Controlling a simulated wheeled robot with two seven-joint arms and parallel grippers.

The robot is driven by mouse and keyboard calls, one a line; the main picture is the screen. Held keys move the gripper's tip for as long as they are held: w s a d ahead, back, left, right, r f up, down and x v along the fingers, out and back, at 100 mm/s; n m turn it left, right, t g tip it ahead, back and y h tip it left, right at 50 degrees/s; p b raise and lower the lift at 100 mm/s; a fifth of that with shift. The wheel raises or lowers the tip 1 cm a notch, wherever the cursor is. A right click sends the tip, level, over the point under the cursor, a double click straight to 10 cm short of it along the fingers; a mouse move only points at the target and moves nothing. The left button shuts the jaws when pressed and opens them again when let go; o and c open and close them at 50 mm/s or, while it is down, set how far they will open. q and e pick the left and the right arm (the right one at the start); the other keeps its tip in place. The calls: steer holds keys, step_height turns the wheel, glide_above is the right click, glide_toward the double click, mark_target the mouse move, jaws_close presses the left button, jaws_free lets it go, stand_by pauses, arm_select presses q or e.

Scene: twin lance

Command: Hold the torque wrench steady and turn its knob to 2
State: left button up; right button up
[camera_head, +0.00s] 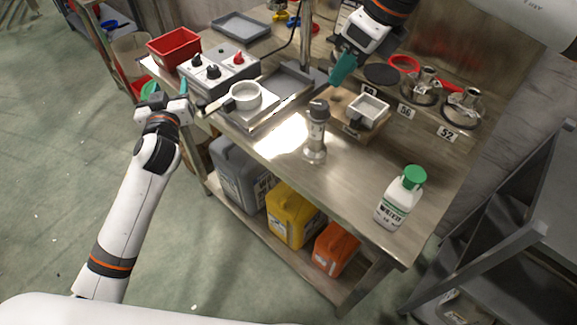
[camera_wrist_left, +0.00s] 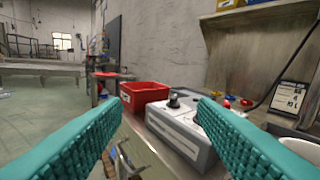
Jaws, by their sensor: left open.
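I see no plainly wrench-shaped tool. An upright metal cylinder (camera_head: 316,140) with a dark knob-like top (camera_head: 319,108) stands on the steel bench; it may be the torque wrench, and I cannot read any number on it. My left gripper (camera_head: 163,104) is at the bench's left edge, apart from the cylinder. In the left wrist view my left gripper (camera_wrist_left: 160,108) has its teal fingers wide apart with nothing between them. My right gripper (camera_head: 343,68) is above the back of the bench, behind the cylinder and apart from it. Its finger spread is hidden.
A grey control box (camera_head: 218,70) with knobs, a red bin (camera_head: 174,47) and a white pot (camera_head: 245,96) are near my left gripper. A square container (camera_head: 368,110) and a green-capped bottle (camera_head: 400,198) stand right of the cylinder. The bench's front right is mostly clear.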

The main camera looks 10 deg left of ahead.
arm_select(q)
steer(key=s+d+r+m+t+h, duration=0.1)
steer(key=d+r+h, duration=0.15)
steer(key=d, duration=0.25)
steer(key=m+g+h, duration=0.3)
steer(key=m+h, duration=0.6)
steer(key=h, duration=0.2)
glide_toward(321, 133)
step_height(321, 133, down, 3)
steer(key=w, duration=0.2)
steer(key=x, duration=1.1)
steer(key=shift+w+a+f, duration=0.1)
steer(key=shift+w+a, duration=0.05)
